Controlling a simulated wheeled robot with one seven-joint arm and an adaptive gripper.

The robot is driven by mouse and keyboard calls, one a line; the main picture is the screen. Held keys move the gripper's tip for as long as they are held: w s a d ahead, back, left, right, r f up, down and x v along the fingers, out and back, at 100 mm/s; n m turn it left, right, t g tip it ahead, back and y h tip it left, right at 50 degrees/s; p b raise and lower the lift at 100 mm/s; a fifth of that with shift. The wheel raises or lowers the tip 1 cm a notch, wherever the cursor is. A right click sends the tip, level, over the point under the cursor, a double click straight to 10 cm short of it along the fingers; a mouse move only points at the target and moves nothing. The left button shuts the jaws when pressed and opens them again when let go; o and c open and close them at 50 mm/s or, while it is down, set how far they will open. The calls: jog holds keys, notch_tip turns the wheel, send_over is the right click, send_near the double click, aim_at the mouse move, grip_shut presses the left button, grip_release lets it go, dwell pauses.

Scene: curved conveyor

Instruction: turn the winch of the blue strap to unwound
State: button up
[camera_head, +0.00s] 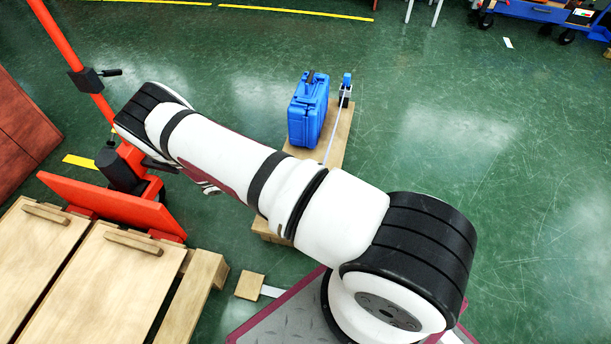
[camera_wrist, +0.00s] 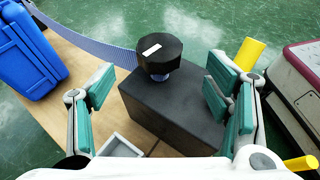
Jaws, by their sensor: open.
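In the wrist view a black winch knob (camera_wrist: 159,54) with a white mark on its top stands on a black block (camera_wrist: 175,110). A blue-grey strap (camera_wrist: 100,50) runs from behind the knob to the upper left. My gripper (camera_wrist: 161,88) is open, its teal-padded fingers apart on either side of the block, with the knob beyond the fingertips and between them. I see no contact with the knob. In the head view a pale strap (camera_head: 331,137) runs to a small blue-topped fitting (camera_head: 346,85); my arm hides the knob there.
A blue case (camera_head: 309,112) stands on a wooden board (camera_head: 339,125); the case also shows in the wrist view (camera_wrist: 28,52). A yellow cylinder (camera_wrist: 248,53) stands right of the block. A red-orange frame (camera_head: 115,205) and wooden pallets (camera_head: 90,265) are at left. Green floor is clear at right.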

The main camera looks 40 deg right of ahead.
jog(key=shift+v, duration=1.25)
